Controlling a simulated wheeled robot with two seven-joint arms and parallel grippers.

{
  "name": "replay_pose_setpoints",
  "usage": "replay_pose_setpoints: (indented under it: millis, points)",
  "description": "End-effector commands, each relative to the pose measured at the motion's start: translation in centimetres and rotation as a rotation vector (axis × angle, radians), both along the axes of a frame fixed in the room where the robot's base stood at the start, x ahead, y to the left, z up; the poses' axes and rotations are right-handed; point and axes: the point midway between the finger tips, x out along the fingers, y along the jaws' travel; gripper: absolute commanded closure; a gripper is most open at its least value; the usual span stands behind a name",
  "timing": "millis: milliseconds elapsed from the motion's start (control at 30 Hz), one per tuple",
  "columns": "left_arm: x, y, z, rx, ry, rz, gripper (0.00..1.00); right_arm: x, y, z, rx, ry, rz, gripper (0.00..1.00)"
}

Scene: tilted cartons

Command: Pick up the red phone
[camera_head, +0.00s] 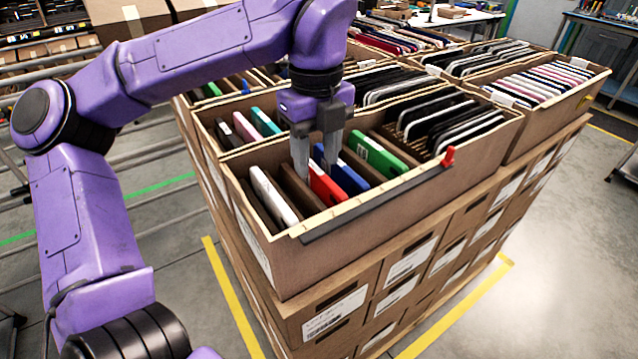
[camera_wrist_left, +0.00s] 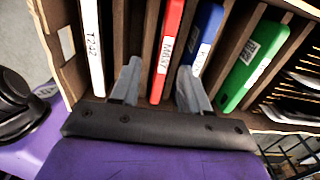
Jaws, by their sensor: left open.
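The red phone (camera_head: 324,184) stands on edge in a slot of the front carton, between brown dividers. In the left wrist view the red phone (camera_wrist_left: 167,50) carries a white label and lies between the two fingertips. My left gripper (camera_head: 316,165) is open over the front carton, its fingers pointing down at the red phone, one on each side. In the left wrist view the left gripper (camera_wrist_left: 158,85) shows both grey fingers spread, with nothing visibly clamped. The fingers hide part of the phone in the head view. My right gripper is not in view.
A white phone (camera_head: 273,195) stands left of the red one; a blue phone (camera_head: 345,175) and a green phone (camera_head: 377,154) stand to its right. The front carton (camera_head: 390,203) has a rail with a red clip (camera_head: 448,157) along its front edge. More filled cartons stand behind.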

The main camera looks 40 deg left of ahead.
Motion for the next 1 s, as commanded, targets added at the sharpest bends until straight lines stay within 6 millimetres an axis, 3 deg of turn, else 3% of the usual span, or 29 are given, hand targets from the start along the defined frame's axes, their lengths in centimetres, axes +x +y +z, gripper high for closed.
replay_pose_setpoints:
  millis: [167, 400, 567, 867, 1000]
  points:
    - [0.2, -0.1, -2.6, -0.001, 0.003, -0.001, 0.54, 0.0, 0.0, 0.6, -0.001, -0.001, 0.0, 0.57]
    - [0.2, -0.2, -3.0, 0.0, -0.001, -0.002, 0.54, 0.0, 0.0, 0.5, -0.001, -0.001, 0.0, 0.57]
    - [0.2, -0.2, -3.0, 0.0, 0.0, -0.002, 1.0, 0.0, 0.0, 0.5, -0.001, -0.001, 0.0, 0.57]
    - [0.2, -0.2, -2.9, 0.0, -0.001, -0.002, 1.0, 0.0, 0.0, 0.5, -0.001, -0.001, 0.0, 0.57]
    - [0.3, -0.2, -1.0, 0.001, -0.006, 0.0, 1.0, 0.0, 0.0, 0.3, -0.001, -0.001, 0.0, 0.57]
